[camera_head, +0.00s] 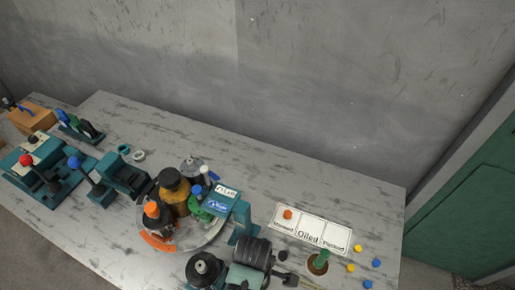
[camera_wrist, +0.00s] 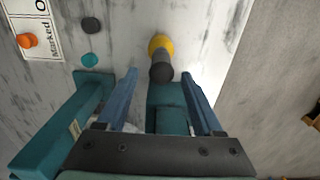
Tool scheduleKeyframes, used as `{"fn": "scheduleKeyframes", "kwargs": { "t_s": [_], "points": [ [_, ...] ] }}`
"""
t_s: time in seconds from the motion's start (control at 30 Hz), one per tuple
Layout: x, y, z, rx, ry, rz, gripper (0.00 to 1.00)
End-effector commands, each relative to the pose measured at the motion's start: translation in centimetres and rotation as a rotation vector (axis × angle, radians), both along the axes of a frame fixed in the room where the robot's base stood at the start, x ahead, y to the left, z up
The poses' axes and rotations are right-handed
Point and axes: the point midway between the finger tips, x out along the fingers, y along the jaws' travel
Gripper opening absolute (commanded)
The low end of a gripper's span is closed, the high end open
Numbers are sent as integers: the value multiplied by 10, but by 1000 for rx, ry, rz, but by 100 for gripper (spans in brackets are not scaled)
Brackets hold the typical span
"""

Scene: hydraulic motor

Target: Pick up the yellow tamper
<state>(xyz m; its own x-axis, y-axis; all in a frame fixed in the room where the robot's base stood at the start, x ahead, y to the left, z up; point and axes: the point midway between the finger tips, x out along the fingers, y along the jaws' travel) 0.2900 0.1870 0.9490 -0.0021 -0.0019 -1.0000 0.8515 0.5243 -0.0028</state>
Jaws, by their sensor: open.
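The yellow tamper (camera_wrist: 160,44) shows in the wrist view at upper middle, with a rounded yellow end and a dark grey cylindrical part nearer the camera. My gripper (camera_wrist: 160,77) is open, with one blue finger on each side of the picture. The tamper's dark end lies in the picture between the two fingertips, with a gap to each. I see no contact, and the height between them is hard to judge. I cannot pick out my gripper or the tamper with certainty in the head view.
A teal block (camera_wrist: 170,110) shows between the fingers and a teal bracket (camera_wrist: 62,130) stands to their left. The labelled card (camera_head: 311,231) lies on the marbled table (camera_head: 350,195). A black motor (camera_head: 252,253) stands at its near edge. The table edge is right of the tamper in the wrist view.

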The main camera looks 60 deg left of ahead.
Motion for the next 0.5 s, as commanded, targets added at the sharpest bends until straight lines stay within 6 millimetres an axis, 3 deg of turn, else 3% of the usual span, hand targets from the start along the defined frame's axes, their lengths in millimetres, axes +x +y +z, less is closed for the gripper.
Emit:
{"fn": "scheduleKeyframes", "kwargs": {
  "t_s": [0.5],
  "points": [
    [2, -7, -44, 0, 0, -3, 68]
  ]
}}
